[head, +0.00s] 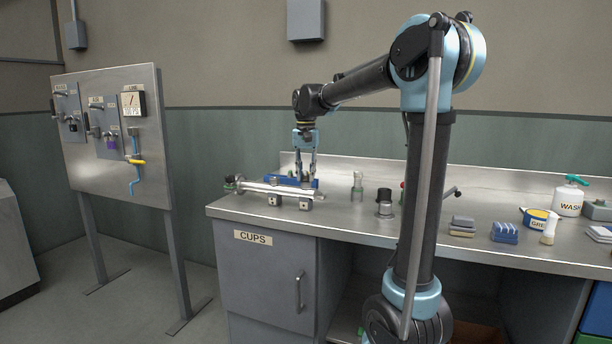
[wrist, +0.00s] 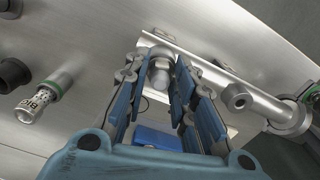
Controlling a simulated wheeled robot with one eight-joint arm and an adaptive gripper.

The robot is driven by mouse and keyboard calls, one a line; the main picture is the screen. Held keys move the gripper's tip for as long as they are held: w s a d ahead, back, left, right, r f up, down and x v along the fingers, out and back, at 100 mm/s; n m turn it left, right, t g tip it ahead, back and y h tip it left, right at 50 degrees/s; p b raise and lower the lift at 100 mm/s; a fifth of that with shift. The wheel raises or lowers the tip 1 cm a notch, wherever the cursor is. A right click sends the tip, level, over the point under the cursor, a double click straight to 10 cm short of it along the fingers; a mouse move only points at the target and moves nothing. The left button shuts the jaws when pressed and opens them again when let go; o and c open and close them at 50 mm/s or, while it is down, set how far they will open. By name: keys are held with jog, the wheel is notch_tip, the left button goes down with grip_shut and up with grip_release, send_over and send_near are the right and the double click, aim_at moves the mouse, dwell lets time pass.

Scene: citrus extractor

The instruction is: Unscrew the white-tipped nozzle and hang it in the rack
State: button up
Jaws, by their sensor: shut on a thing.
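My gripper (head: 306,173) points down over the left part of the steel bench, at the metal spray pipe (head: 268,189). In the wrist view, my gripper (wrist: 163,78) has its blue-padded fingers shut on a short grey metal nozzle (wrist: 160,72) with a paler rounded end. The nozzle is at the pipe, near one end; I cannot tell whether its thread is still engaged. The pipe (wrist: 275,106) also carries another round fitting (wrist: 238,97), apart from the fingers. A blue block, possibly the rack (head: 285,181), lies behind the pipe and is partly hidden by the fingers.
A labelled cylinder with a green ring (wrist: 46,96) stands clear of my gripper. Dark and metal cups (head: 384,208) stand to the right of the pipe. A panel (head: 115,130) stands left.

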jog(key=shift+w, duration=0.1)
jog(key=shift+n, duration=0.9)
jog(key=o, duration=0.6)
jog(key=shift+m, duration=0.8)
jog(key=shift+m, duration=0.9)
